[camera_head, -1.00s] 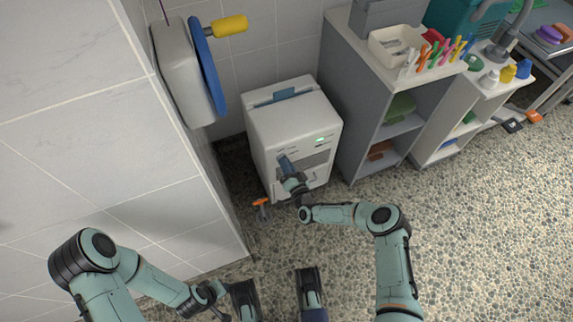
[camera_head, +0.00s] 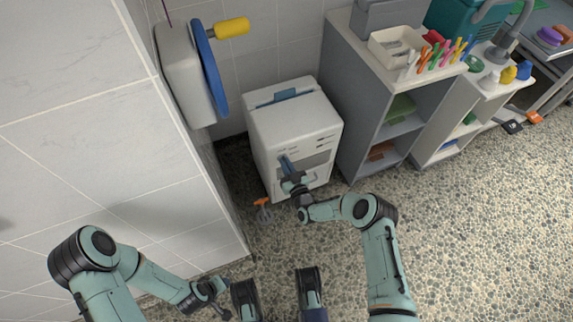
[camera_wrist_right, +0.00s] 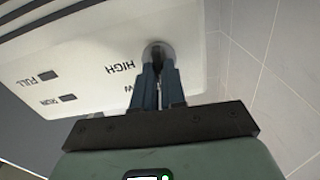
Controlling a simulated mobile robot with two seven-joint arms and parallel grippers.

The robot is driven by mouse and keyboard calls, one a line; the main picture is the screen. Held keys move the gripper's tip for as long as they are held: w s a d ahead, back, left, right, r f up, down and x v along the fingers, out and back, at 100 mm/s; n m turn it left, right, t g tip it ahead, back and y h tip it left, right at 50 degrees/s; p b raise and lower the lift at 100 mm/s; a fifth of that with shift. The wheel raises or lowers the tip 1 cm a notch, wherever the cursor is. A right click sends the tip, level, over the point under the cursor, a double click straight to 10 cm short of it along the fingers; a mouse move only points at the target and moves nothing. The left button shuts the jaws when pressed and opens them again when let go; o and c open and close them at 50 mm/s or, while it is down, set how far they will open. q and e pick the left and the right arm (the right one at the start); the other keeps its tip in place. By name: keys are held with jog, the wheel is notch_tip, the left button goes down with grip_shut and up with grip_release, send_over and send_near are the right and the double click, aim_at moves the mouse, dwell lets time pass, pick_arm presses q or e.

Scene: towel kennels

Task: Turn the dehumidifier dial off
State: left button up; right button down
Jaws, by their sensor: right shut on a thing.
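The white dehumidifier (camera_head: 292,112) stands on the floor against the tiled wall, its front panel facing me. Its round grey dial (camera_wrist_right: 158,48) shows in the right wrist view, partly hidden by my fingers. The words HIGH and FULL, RUN and part of another word are printed on the panel. The small windows by FULL and RUN are dark. My right gripper (camera_head: 285,163) is at the panel, and in the wrist view its blue fingers (camera_wrist_right: 158,75) are shut on the dial. My left gripper (camera_head: 213,298) hangs low at the left, away from the dehumidifier; its opening is unclear.
A wall reel with a blue wheel (camera_head: 209,70) and yellow handle (camera_head: 232,27) juts out at upper left. A grey shelf unit (camera_head: 362,88) stands close right of the dehumidifier. A small orange-topped item (camera_head: 262,202) is low by its front. Open pebbled floor lies at right.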

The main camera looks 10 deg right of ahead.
jog(key=shift+n, duration=0.4)
jog(key=c, duration=1.2)
grip_release()
pick_arm(q)
notch_tip(320, 180, up, 5)
jog(key=s+d+p, duration=0.2)
jog(key=p, duration=0.2)
jog(key=shift+d+r+m+g+h, duration=0.15)
jog(key=shift+d+m+g+h, duration=0.15)
jog(key=shift+d+h, duration=0.1)
pick_arm(e)
jog(key=s+d, duration=0.2)
jog(key=s, duration=1.1)
jog(key=shift+d, duration=0.25)
jog(key=shift+s, duration=0.1)
